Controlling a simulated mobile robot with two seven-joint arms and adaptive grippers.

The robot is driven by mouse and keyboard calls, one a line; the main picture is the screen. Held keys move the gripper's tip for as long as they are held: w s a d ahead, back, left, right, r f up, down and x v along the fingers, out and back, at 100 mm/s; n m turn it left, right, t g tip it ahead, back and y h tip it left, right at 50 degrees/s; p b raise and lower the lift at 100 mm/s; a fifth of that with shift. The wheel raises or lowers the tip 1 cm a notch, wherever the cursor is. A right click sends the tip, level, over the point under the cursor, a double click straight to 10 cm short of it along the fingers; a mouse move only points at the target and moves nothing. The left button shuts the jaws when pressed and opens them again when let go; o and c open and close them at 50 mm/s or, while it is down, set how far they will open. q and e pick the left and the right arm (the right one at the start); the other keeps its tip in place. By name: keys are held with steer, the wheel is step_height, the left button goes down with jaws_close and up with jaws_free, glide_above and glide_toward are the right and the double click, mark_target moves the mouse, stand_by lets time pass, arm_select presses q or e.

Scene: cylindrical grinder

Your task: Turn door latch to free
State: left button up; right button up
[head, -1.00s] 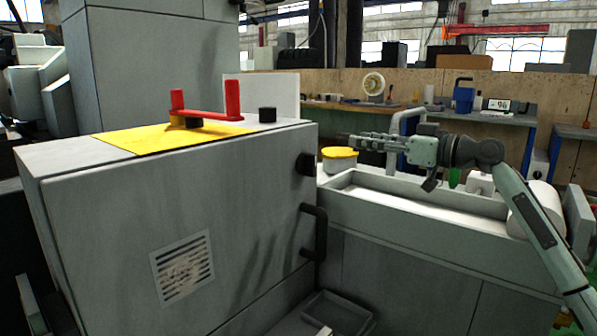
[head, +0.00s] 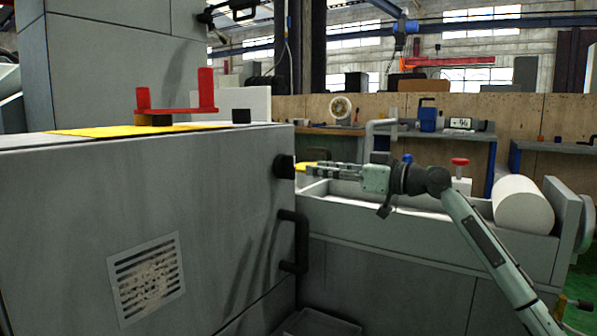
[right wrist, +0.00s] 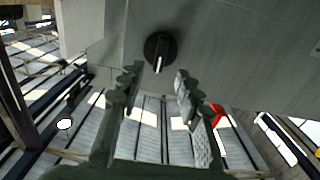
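The door latch (head: 283,167) is a round black knob near the upper right corner of the grey machine door (head: 190,215). In the right wrist view the latch (right wrist: 160,50) shows as a black disc with a raised bar and a pale mark, running about up and down in the picture. My right gripper (head: 306,170) points left at the latch from close by. In the right wrist view its fingers (right wrist: 156,78) are spread and empty, with the latch beyond the gap between their tips; they look apart from it. My left gripper is in neither view now.
A black door handle (head: 293,242) stands out below the latch. A red crank (head: 180,108) sits above a yellow plate (head: 95,131) on the housing. A grey trough (head: 420,215) lies beneath my right arm, with a white cylinder (head: 522,205) at its right end.

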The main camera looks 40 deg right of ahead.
mark_target(294, 165)
steer(key=p+x, duration=0.1)
steer(key=x, duration=0.5)
steer(key=shift+w, duration=0.25)
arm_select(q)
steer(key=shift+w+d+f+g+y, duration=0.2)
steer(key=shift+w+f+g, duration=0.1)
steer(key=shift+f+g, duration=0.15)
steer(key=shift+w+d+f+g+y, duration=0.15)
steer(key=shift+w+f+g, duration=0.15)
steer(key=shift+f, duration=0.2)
arm_select(e)
jaws_close()
